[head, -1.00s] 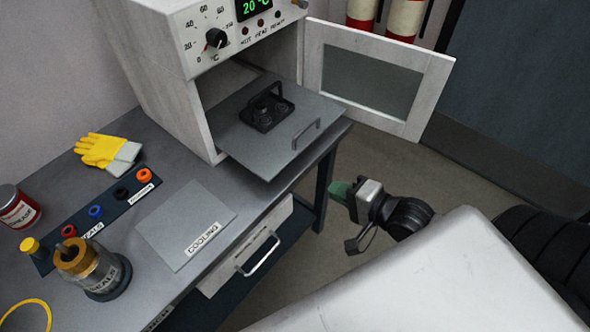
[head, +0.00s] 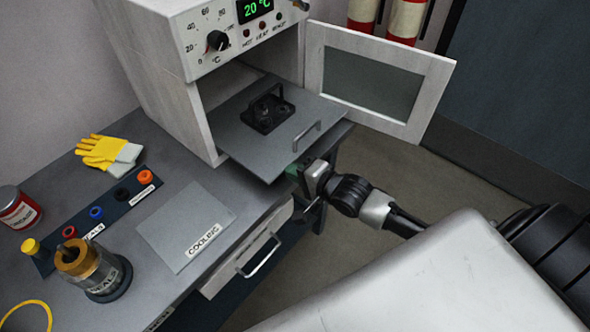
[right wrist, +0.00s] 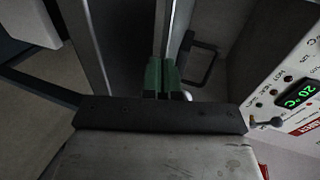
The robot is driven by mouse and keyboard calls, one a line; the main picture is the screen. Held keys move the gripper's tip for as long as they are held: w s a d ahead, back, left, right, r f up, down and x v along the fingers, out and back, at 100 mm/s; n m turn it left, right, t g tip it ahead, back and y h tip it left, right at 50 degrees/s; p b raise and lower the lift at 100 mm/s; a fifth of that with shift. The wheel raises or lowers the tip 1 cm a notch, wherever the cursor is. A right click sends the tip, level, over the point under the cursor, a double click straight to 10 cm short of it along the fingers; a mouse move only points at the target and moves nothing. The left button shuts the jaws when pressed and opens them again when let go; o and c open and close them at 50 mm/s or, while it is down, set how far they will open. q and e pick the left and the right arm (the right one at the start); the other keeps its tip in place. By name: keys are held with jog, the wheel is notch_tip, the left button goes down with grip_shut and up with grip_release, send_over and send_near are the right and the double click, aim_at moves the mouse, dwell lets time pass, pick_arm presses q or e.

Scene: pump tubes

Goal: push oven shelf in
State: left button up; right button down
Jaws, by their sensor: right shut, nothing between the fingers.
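The oven (head: 200,110) stands open at the back of the bench. Its grey shelf (head: 235,140) sticks out of the opening towards the front, with a bar handle (head: 307,133) near its outer right edge. A black tray with an upright handle (head: 268,113) sits on the shelf. My right gripper (head: 294,171) is shut and empty, with green fingertips close to the shelf's front corner; contact cannot be told. In the right wrist view the green fingers (right wrist: 160,76) are together. My left gripper is not in view.
The oven door (head: 375,80) is swung wide open to the right. A cooling plate (head: 185,225), a strip of coloured seals (head: 97,213), yellow gloves (head: 108,151) and a seals jar (head: 90,270) are on the bench. A drawer handle (head: 260,257) juts out below its front edge.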

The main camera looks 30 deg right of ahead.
dwell(0.3)
send_near(235, 132)
jog(key=f, duration=0.1)
jog(key=s, duration=0.1)
jog(key=s+f, duration=0.1)
jog(key=shift+d+f+b, duration=0.25)
jog(key=shift+f+b, duration=0.1)
jog(key=shift+b, duration=0.05)
jog(key=w+a+b, duration=0.1)
jog(key=w, duration=0.2)
jog(key=w+a+b, duration=0.1)
jog(key=w, duration=0.2)
jog(key=w+a+b, duration=0.1)
jog(key=w, duration=0.2)
jog(key=shift+a, duration=0.35)
jog(key=shift+w+a, duration=0.2)
jog(key=shift+w, duration=0.35)
jog(key=shift+r, duration=0.2)
jog(key=shift+r, duration=0.1)
